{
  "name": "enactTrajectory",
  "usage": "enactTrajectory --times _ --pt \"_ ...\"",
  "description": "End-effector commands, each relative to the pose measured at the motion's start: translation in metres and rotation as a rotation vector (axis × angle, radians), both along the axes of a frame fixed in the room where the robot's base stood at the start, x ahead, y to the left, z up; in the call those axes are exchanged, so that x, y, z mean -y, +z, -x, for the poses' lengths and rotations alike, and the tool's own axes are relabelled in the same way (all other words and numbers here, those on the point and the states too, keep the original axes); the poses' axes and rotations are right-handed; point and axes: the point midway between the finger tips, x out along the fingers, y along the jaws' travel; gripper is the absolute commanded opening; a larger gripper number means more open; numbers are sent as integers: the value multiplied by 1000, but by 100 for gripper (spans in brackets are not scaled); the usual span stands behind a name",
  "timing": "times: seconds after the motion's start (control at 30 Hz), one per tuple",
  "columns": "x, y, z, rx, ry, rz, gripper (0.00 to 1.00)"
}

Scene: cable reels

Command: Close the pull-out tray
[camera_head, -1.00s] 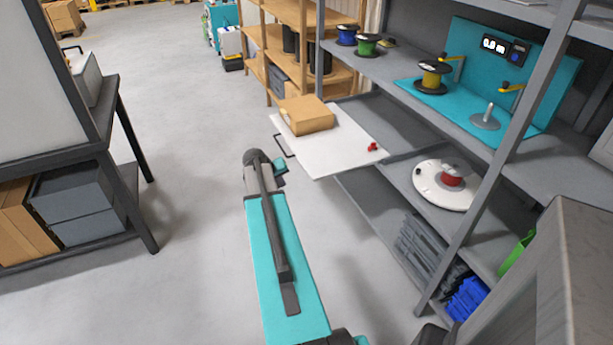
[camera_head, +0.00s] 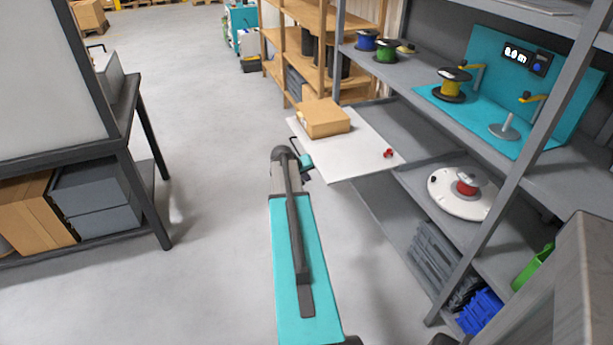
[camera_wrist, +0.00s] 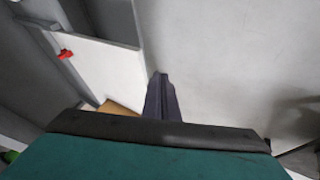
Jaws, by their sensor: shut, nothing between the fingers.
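The white pull-out tray (camera_head: 352,160) sticks out of the grey shelf unit toward the aisle. A cardboard box (camera_head: 324,118) and a small red object (camera_head: 388,153) lie on it. The tray's front handle is mostly hidden behind my arm and gripper. My gripper (camera_head: 307,171) is at the tray's front edge, beside the handle; I cannot tell whether it touches. In the wrist view the gripper (camera_wrist: 161,92) is shut and empty, with the tray (camera_wrist: 112,68), red object (camera_wrist: 65,54) and a bit of the box (camera_wrist: 118,108) to its left.
The shelf unit's upright (camera_head: 515,150) and shelves with a white reel disc (camera_head: 448,198) and coloured spools stand right. A dark-framed table (camera_head: 130,110) with boxes below stands left. The floor (camera_head: 205,150) between is clear.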

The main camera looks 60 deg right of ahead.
Motion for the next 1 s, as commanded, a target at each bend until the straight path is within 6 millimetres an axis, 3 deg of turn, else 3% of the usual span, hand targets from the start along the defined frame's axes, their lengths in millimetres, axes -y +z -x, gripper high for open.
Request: enactTrajectory --times 0.6,1.0 --pt "47 -60 -2 -1 0 -1 0" --pt "76 -59 22 -1 0 -1 0"
